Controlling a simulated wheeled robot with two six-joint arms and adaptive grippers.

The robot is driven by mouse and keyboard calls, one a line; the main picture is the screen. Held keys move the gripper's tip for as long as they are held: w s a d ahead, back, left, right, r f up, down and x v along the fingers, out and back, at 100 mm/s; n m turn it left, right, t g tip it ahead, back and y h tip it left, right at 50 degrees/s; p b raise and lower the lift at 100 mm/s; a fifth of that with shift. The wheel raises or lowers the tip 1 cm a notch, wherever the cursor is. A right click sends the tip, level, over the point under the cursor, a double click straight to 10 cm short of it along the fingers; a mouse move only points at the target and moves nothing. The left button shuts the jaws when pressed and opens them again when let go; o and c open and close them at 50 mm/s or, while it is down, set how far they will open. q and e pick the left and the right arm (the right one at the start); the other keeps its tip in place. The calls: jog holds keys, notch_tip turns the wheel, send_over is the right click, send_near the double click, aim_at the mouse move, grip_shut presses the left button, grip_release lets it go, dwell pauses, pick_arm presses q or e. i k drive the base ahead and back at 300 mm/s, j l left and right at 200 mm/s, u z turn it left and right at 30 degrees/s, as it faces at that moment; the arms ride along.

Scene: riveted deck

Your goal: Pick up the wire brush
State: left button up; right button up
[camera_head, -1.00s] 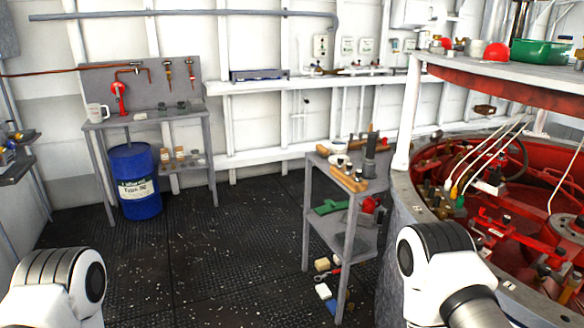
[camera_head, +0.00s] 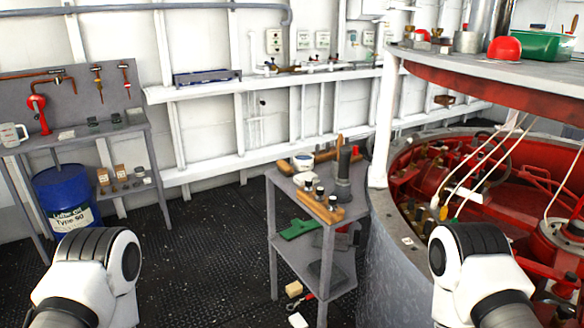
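I cannot make out the wire brush for certain. A small grey two-tier table (camera_head: 285,187) stands at the middle right, and several tools lie on its top. Among them are a long tan wooden piece (camera_head: 312,208) near the front, with small dark-and-white items at it, and another tan wooden piece (camera_head: 284,167) at the back left. A dark upright cylinder stands at the back right with a brown handle-like piece beside it. Either wooden piece could be a brush, but bristles are not visible. Both my grippers are out of view; only white arm joints show at the bottom.
A blue drum (camera_head: 66,195) stands under a workbench (camera_head: 90,138) at the left. A green tool (camera_head: 298,229) lies on the small table's lower shelf. A yellowish block (camera_head: 293,289) lies on the floor. Large red round machinery (camera_head: 405,170) fills the right.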

aim_at(286, 170)
jog(key=i+j+z, duration=0.15)
jog(key=z, duration=0.3)
jog(key=i+j+z, duration=0.15)
jog(key=z, duration=0.3)
jog(key=i+j+z, duration=0.1)
jog(key=j+z, duration=0.15)
jog(key=z, duration=0.2)
